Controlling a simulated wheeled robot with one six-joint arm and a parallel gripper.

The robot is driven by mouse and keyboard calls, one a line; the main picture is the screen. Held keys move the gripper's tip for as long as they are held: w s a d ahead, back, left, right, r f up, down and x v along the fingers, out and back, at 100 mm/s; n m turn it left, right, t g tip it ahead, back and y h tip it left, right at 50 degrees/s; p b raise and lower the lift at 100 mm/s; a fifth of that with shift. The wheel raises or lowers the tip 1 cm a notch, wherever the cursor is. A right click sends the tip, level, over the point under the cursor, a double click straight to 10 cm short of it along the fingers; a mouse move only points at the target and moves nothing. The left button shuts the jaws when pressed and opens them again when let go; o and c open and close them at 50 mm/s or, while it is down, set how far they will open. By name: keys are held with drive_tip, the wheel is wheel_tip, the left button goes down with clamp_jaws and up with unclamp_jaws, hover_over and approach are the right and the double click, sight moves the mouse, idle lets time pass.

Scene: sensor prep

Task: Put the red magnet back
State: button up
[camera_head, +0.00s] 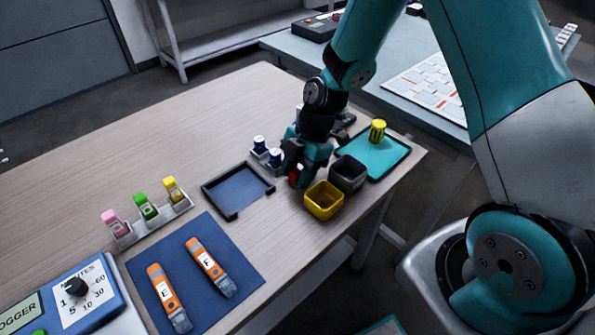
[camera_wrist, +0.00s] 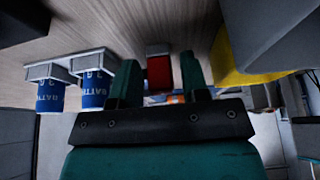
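The red magnet (camera_head: 293,176) shows at my gripper (camera_head: 300,168), low over the table just left of the yellow bin; the gripper hides much of it. In the wrist view the red magnet (camera_wrist: 159,73), with a grey end piece, stands between the two fingers of my gripper (camera_wrist: 160,66). A narrow gap shows between the magnet and the right finger; the left finger is very close to it. The fingers look apart, not closed on it.
A yellow bin (camera_head: 323,201) and a dark bin (camera_head: 348,173) stand close right of my gripper. Blue-labelled batteries (camera_head: 275,156) stand close left. A dark tray (camera_head: 238,190), a teal tray (camera_head: 384,160) with a yellow cylinder (camera_head: 377,131), and a blue mat (camera_head: 208,268) with orange tools lie around.

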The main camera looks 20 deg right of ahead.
drive_tip(key=shift+o, duration=0.3)
drive_tip(key=shift+r, duration=0.2)
drive_tip(key=v, duration=1.1)
drive_tip(key=s+a+r+m, duration=0.4)
drive_tip(key=s+r+m, duration=0.2)
drive_tip(key=s, duration=0.4)
drive_tip(key=s+a+r+m+t, duration=0.1)
drive_tip(key=s+a+r+m, duration=0.4)
drive_tip(key=s, duration=0.5)
wheel_tip(320, 180, up, 2)
drive_tip(key=m, duration=0.3)
drive_tip(key=shift+m+p, duration=0.3)
drive_tip(key=shift+p, duration=0.05)
drive_tip(key=shift+r, duration=0.25)
